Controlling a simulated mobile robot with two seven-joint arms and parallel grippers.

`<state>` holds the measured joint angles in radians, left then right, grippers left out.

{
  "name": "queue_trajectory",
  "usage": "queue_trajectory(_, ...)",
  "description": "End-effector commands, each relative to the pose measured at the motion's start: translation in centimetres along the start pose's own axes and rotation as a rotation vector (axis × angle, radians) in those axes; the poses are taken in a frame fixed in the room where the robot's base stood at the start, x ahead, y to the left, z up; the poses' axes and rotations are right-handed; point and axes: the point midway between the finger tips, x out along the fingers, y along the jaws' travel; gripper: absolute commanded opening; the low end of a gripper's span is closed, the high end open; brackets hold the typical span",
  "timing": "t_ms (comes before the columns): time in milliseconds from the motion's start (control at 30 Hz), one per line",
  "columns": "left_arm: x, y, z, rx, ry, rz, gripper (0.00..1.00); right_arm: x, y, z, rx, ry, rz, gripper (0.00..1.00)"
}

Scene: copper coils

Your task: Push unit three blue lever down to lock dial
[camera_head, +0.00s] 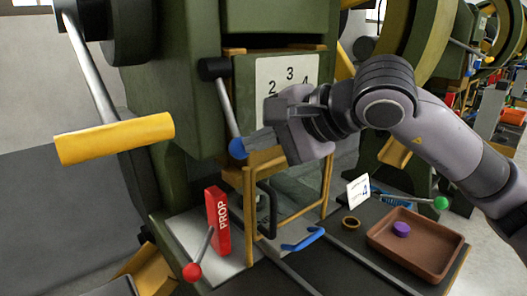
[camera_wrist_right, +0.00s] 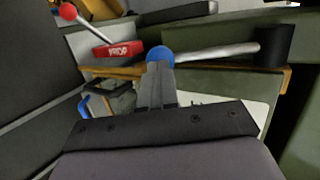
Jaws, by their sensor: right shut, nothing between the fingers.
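The blue-knobbed lever (camera_head: 226,108) hangs from a black pivot on the front of the green machine, its grey rod slanting down to a round blue knob (camera_head: 238,148). In the right wrist view the blue knob (camera_wrist_right: 159,53) is right at my fingertips. My right gripper (camera_head: 252,144) is shut and empty, its tips at the knob's right side; whether they touch it I cannot tell. The white dial plate (camera_head: 277,72) with numbers 2, 3 and 4 is behind my gripper, which hides its lower part. My left gripper is not in view.
A red PROP block (camera_head: 217,221) and a red-knobbed lever (camera_head: 193,271) are below. A yellow frame (camera_head: 249,205) and blue handle (camera_head: 303,240) sit under the gripper. A brown tray (camera_head: 415,265) holds a purple piece. A yellow-handled lever (camera_head: 115,139) sticks out at left.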

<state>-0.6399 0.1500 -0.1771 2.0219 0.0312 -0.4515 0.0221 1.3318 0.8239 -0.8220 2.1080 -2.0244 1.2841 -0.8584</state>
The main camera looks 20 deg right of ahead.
Motion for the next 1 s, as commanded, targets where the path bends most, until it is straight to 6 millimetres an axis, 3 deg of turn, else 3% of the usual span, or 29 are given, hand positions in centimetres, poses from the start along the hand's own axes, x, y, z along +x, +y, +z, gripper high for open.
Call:
queue_trajectory(33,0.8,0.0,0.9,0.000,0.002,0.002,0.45,0.6,0.7,-0.1,-0.002,0.000,-0.015,0.00)
queue_trajectory(533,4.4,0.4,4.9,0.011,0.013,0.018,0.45,2.9,1.2,-0.5,-0.034,0.000,-0.174,0.00)
queue_trajectory(633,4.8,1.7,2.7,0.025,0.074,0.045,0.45,3.4,1.2,-0.6,-0.040,0.000,-0.207,0.00)
queue_trajectory(1000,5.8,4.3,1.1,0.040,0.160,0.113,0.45,5.1,1.1,-1.0,-0.065,0.000,-0.335,0.00)
